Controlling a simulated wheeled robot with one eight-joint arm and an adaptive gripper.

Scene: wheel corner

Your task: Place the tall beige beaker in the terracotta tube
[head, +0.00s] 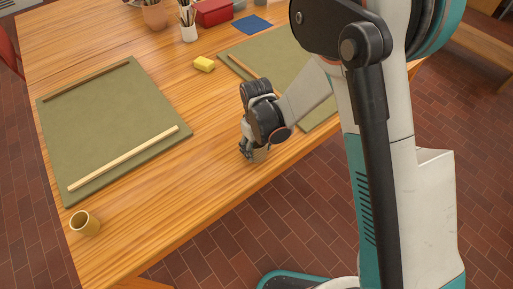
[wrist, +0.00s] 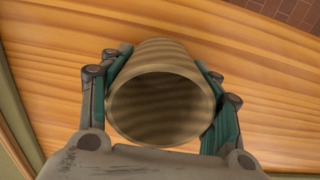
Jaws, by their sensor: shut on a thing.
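The tall beige beaker (wrist: 160,105) fills the middle of the wrist view, its round open mouth facing the camera. My gripper (wrist: 163,62) has a teal finger against each side of it and is shut on it. In the head view my gripper (head: 250,150) points down near the table's front edge, and only a small part of the beaker (head: 261,155) shows beside the fingers. Whether its base touches the table is hidden. A terracotta-coloured round container (head: 155,15) stands at the far edge, cut by the top of the head view.
Two green mats, the left (head: 105,125) and right (head: 290,60), carry wooden strips. Bare wood separates the mats.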

